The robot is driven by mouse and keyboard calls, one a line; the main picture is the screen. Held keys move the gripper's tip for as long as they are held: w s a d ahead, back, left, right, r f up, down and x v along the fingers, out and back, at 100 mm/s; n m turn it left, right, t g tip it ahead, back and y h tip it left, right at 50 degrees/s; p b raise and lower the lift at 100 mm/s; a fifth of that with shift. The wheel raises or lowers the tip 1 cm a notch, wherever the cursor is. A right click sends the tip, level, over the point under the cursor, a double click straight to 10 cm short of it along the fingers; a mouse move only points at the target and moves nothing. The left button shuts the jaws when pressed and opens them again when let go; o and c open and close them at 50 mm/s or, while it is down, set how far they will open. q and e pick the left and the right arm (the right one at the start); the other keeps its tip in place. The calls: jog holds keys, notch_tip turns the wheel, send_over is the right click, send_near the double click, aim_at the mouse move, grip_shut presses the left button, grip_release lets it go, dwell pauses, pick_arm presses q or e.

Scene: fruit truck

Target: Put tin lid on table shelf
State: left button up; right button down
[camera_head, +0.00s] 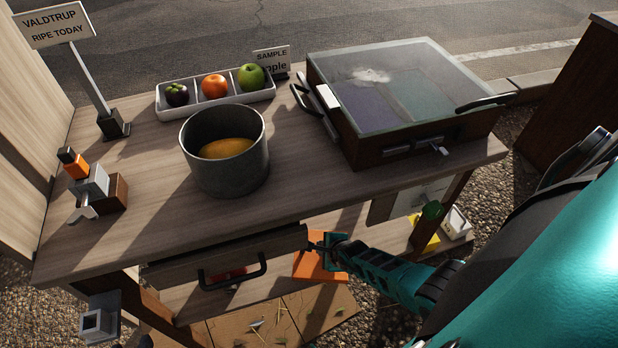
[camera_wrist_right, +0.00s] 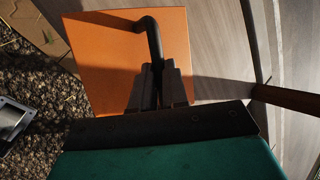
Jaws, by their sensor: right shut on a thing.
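The tin lid (camera_head: 309,266) is a flat orange square plate. In the right wrist view the lid (camera_wrist_right: 105,58) has a dark bent handle (camera_wrist_right: 150,38). My right gripper (camera_head: 328,243) is shut on that handle; the wrist view shows its fingers (camera_wrist_right: 159,82) closed around it. The lid is beside the table's front edge, low, at the level of the shelf (camera_head: 185,300) under the tabletop. I cannot tell whether the lid touches the shelf. Part of the lid is hidden by my gripper. My left gripper is not in view.
A drawer with a black handle (camera_head: 232,280) is under the tabletop, left of the lid. A grey pot (camera_head: 226,178), a fruit tray (camera_head: 200,107) and a glass-topped case (camera_head: 400,90) stand on top. A yellow item (camera_head: 425,235) is under the right end. Cardboard (camera_head: 285,325) lies below.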

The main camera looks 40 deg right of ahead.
aim_at(310, 238)
jog(key=w+b, duration=0.1)
jog(key=w, duration=0.2)
jog(key=w+b, duration=0.1)
jog(key=w, duration=0.2)
jog(key=shift+d+f, duration=0.15)
jog(key=shift+f, duration=0.05)
jog(key=shift+w, duration=0.4)
notch_tip(310, 238, down, 3)
jog(key=b, duration=0.3)
jog(key=shift+f+b, duration=0.1)
jog(key=shift+b, duration=0.25)
jog(key=shift+f, duration=0.1)
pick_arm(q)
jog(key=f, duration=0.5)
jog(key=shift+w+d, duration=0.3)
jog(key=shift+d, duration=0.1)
pick_arm(e)
jog(key=shift+f, duration=0.1)
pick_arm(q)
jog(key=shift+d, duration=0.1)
pick_arm(e)
jog(key=c, duration=1.1)
grip_release()
jog(key=shift+c, duration=0.2)
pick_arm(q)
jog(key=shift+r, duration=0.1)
